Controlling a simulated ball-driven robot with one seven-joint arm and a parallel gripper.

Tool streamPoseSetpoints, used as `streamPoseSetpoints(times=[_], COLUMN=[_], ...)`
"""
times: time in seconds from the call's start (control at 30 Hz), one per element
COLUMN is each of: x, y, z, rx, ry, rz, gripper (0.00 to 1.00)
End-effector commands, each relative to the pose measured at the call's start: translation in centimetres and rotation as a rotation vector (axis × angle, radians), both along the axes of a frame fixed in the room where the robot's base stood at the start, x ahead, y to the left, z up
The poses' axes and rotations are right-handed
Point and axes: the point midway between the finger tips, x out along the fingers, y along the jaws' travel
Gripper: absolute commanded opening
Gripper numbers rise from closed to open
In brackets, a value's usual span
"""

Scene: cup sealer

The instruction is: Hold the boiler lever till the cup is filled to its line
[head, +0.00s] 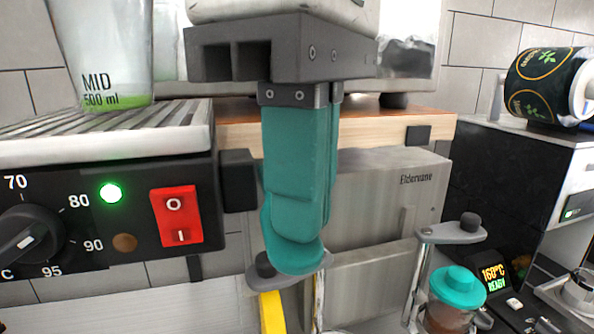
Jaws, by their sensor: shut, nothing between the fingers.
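A clear cup (108,45) marked "MID 500 ml" stands upright on the ribbed drip grate (190,141) at the upper left. A green layer shows at its bottom; its top is cut off, and I see no stream. The boiler's black front panel (135,215) is below, with a temperature dial (30,238), a lit green lamp and a red switch. I cannot identify the boiler lever in this view. My gripper (293,262) points down in the middle, right of the panel, with its teal fingers together and empty. It hides part of what lies behind.
A grey arm with a black knob (265,265) shows behind my fingertips, beside a yellow piece (272,312). A teal-lidded jar (455,290) is under another knobbed arm at the lower right. The "Eldervane" metal box (385,180) stands behind. A black film roll (545,88) is at the right.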

Motion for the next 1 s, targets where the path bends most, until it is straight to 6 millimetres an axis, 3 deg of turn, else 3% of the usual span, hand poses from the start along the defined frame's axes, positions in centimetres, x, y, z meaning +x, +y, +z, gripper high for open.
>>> streamPoseSetpoints(times=[0.43,1.0], x=[0.0,0.0], y=[0.0,0.1], z=[0.3,6.7], rx=[-0.001,0.001], ry=[0.0,0.0], rz=[0.0,-0.001], gripper=[0.0,0.0])
